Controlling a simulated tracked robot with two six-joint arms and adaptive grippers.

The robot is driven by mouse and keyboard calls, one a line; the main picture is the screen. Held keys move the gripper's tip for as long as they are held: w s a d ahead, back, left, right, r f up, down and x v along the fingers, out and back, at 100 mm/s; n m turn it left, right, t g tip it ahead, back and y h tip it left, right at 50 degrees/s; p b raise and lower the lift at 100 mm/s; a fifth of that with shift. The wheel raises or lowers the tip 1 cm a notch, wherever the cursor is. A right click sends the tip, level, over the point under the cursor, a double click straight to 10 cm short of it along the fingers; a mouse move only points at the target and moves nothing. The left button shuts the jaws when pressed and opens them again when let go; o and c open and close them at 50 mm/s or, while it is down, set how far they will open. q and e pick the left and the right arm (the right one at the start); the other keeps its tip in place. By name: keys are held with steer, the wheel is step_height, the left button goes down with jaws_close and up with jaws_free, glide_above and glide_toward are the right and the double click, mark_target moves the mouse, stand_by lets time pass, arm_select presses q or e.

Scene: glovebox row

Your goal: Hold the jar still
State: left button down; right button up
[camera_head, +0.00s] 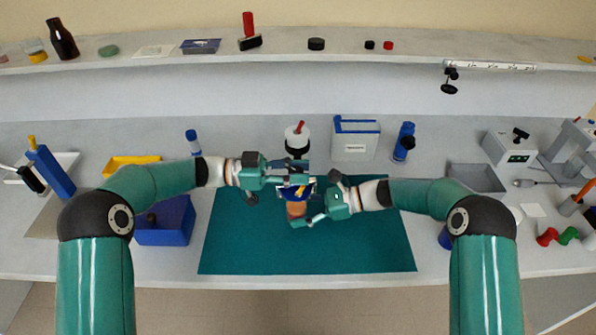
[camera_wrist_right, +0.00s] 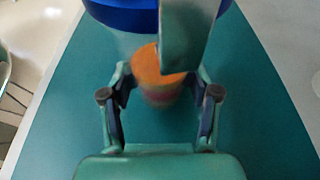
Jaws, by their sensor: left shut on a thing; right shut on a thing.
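The jar (camera_head: 296,209) has an orange lower part and a wide blue top (camera_head: 290,193). It is held over the teal mat (camera_head: 240,240). In the right wrist view its orange part (camera_wrist_right: 158,72) shows between my fingers, with the blue top (camera_wrist_right: 120,14) at the upper edge. My left gripper (camera_head: 295,178) is shut at the level of the blue top; one of its fingers covers part of it in the right wrist view. My right gripper (camera_head: 314,202) is shut on the jar lower down; it also shows in the right wrist view (camera_wrist_right: 160,98). The exact contacts are partly hidden.
A white jar with a red-topped item (camera_head: 297,137) and a white box with a blue lid (camera_head: 355,140) stand behind the grippers. A blue bin (camera_head: 166,222) lies left of the mat, a grey tray (camera_head: 476,178) to the right. The mat's front is clear.

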mark_target(297, 171)
arm_select(q)
steer(key=shift+w+m+g+y, duration=0.15)
steer(key=shift+m+g, duration=0.65)
steer(key=shift+g, duration=0.45)
steer(key=shift+m+g+y, duration=0.15)
steer(key=shift+m+g, duration=0.65)
steer(key=shift+g, duration=0.45)
steer(key=shift+m+g, duration=0.3)
steer(key=shift+s+y, duration=0.2)
steer(key=shift+y, duration=0.1)
steer(key=c, duration=0.8)
jaws_free()
step_height(297, 171, up, 10)
steer(key=shift+f, duration=0.1)
